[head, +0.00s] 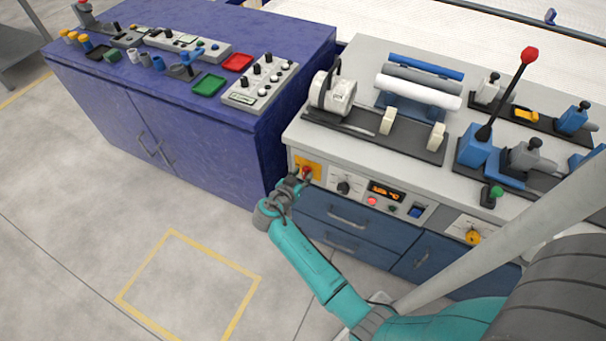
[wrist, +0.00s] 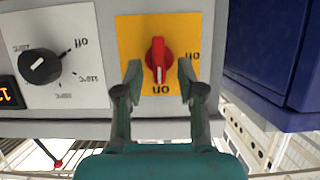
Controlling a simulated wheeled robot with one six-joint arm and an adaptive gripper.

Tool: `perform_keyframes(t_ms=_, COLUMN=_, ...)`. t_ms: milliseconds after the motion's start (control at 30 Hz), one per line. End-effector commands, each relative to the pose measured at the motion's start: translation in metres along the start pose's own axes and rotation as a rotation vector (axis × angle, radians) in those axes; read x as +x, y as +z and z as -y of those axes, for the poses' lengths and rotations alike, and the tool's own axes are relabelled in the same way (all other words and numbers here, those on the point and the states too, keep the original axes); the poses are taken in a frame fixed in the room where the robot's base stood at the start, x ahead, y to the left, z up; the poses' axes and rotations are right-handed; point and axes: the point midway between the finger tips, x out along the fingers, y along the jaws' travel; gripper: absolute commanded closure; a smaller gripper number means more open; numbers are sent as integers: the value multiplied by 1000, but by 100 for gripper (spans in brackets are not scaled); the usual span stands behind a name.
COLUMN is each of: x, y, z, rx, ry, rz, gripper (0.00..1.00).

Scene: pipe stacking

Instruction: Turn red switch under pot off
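The red switch (head: 306,170) sits on a yellow plate (head: 316,163) at the left end of the bench's front panel. In the wrist view, which is upside down, the red switch (wrist: 158,58) stands upright in the picture, its white mark toward the lower "on" label. My gripper (wrist: 160,72) is open, one finger on each side of the switch's lower end. I see gaps beside the switch; contact is not visible. In the head view my gripper (head: 298,181) is at the panel, its fingers small. I see no clear pot; a white cylindrical device (head: 336,94) stands above the switch.
A black dial (wrist: 40,66) on a white plate is beside the yellow plate; it also shows in the head view (head: 343,187). A blue cabinet (head: 190,120) stands close on the left. Blue drawers (head: 345,225) are below the panel. Floor in front is clear.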

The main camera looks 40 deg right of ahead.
Motion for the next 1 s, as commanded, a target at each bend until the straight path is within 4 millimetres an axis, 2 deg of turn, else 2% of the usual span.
perform_keyframes(t_ms=200, x=12, y=0, z=-1, rx=-1, ry=0, rz=1, gripper=61)
perform_keyframes(t_ms=467, x=13, y=0, z=0, rx=0, ry=-1, rz=0, gripper=61)
perform_keyframes(t_ms=600, x=13, y=0, z=0, rx=0, ry=0, rz=0, gripper=96)
perform_keyframes(t_ms=633, x=13, y=0, z=0, rx=0, ry=0, rz=0, gripper=100)
perform_keyframes(t_ms=1000, x=12, y=0, z=1, rx=-49, ry=20, rz=0, gripper=100)
